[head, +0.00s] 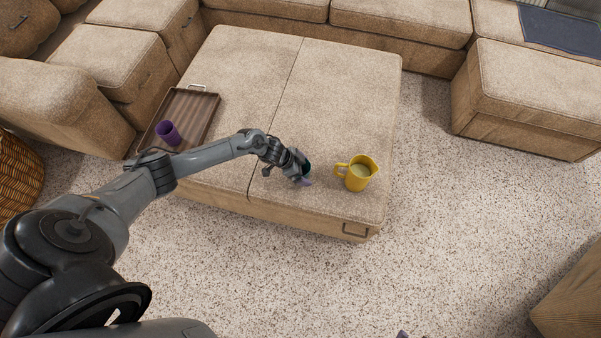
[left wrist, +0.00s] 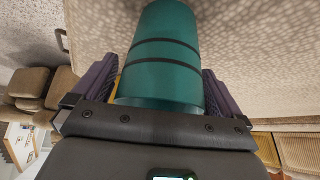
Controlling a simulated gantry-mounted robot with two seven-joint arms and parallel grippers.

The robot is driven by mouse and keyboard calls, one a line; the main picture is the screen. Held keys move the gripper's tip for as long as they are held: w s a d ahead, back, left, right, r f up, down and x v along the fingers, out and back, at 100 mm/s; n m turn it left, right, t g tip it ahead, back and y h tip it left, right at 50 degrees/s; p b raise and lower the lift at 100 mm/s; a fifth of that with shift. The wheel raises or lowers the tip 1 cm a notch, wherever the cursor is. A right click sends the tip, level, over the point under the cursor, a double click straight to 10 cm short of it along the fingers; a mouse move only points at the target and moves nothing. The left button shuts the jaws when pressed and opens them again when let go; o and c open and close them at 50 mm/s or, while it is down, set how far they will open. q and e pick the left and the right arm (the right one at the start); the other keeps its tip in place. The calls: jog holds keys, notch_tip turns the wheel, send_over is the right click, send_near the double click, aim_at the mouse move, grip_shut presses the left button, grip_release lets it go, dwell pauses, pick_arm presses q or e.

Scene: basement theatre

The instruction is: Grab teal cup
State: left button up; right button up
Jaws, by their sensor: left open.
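The teal cup (head: 308,168) stands near the front of the beige ottoman, mostly hidden behind my left gripper (head: 303,180) in the head view. In the left wrist view the teal cup (left wrist: 165,58) has two dark bands and fills the space between the purple fingers of my left gripper (left wrist: 160,90). The fingers are open, one on each side of the cup. I cannot tell whether either finger touches it. A small dark purple tip at the bottom edge of the head view may be my right gripper (head: 402,334); its jaws are not visible.
A yellow jug (head: 356,174) stands close to the right of the cup on the ottoman (head: 345,90). A brown tray (head: 200,107) with a purple cup (head: 168,133) lies at the left. The ottoman's back and middle are clear. Sofas surround it behind.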

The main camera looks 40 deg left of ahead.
pick_arm(q)
jog(key=c, duration=0.9)
jog(key=shift+r, duration=0.15)
